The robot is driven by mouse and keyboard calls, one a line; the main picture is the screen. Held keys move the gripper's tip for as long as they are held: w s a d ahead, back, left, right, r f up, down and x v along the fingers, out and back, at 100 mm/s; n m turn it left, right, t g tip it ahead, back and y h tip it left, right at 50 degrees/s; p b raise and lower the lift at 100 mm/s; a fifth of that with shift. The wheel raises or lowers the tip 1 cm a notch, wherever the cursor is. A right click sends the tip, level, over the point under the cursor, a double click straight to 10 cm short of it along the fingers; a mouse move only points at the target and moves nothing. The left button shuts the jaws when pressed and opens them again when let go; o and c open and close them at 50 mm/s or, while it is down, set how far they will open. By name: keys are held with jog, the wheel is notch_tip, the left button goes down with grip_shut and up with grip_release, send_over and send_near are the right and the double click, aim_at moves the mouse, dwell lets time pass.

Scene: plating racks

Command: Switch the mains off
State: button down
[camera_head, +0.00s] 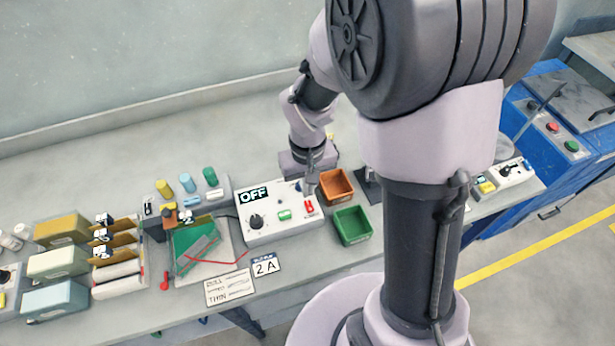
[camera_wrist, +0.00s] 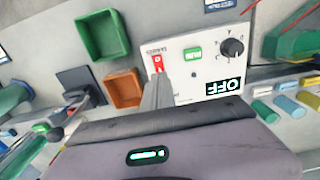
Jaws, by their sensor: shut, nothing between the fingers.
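A white power supply box (camera_head: 277,232) stands on the bench, with a display (camera_head: 254,195) reading OFF, a black knob (camera_head: 257,222), a lit green button (camera_head: 285,215) and a red switch (camera_head: 309,206) at its right end. In the wrist view the red switch (camera_wrist: 158,63) sits just beyond the fingertips, with the green button (camera_wrist: 193,54) and the OFF display (camera_wrist: 226,87) beside it. My gripper (camera_head: 310,188) is shut and empty, pointing down close to the red switch. It also shows in the wrist view (camera_wrist: 158,80). I cannot tell whether it touches the switch.
An orange bin (camera_head: 336,187) and a green bin (camera_head: 352,226) stand right of the box. A green tank (camera_head: 199,245) with red wires lies to the left, with several coloured cylinders (camera_head: 187,183) behind. Cards (camera_head: 265,265) lie in front.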

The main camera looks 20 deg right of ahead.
aim_at(308, 202)
jog(key=shift+f+b, duration=0.6)
jog(key=shift+f, duration=1.4)
